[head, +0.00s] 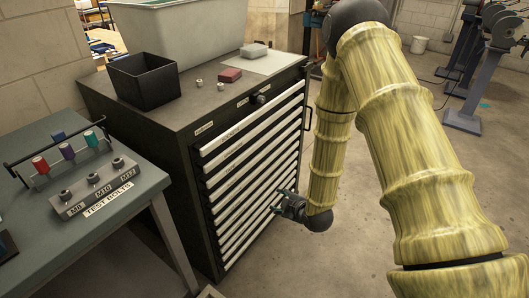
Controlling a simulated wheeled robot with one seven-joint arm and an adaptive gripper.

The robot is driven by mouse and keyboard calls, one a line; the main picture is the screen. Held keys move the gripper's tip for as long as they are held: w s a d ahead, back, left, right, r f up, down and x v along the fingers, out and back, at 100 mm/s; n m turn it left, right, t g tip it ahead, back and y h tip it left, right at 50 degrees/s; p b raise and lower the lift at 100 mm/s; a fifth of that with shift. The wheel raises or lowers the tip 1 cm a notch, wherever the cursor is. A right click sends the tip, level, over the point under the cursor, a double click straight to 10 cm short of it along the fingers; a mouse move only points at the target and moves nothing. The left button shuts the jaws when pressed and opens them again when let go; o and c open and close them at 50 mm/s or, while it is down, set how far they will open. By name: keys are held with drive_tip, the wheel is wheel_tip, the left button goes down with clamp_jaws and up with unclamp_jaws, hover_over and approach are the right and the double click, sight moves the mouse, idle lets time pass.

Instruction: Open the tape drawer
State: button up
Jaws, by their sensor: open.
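A dark tool cabinet (185,185) stands in the middle of the head view. Its front holds several stacked drawers with long pale handle strips, all flush with the front. The labels on the strips are too small to read, so I cannot tell which one is the tape drawer (250,130). My gripper (279,205) is open at the right part of the cabinet front, by the middle to lower drawers. I cannot tell whether it touches a handle. My yellow arm hides part of the floor to the right.
On the cabinet top are a black bin (146,82), a large grey-green tub (190,35), a red block (230,75) and a grey block (254,50). A bench (95,220) with a test-bolts block (97,186) stands at left. Floor before the cabinet is clear.

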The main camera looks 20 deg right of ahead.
drive_tip(key=w+d+r+n+t+y+b, duration=0.1)
drive_tip(key=w+r+n+t+b, duration=0.15)
drive_tip(key=w+b, duration=0.2)
drive_tip(key=w+d+r+n+t+b, duration=0.1)
drive_tip(key=w+n+b, duration=0.2)
drive_tip(key=w, duration=0.3)
drive_tip(key=n+t+y+b, duration=0.1)
drive_tip(key=n+t+b, duration=0.2)
drive_tip(key=n+b, duration=0.15)
approach(265, 140)
drive_tip(key=shift+m, duration=0.4)
drive_tip(key=b+x, duration=0.1)
drive_tip(key=x, duration=1)
drive_tip(key=shift+d, duration=0.1)
drive_tip(key=shift+y, duration=0.4)
clamp_jaws()
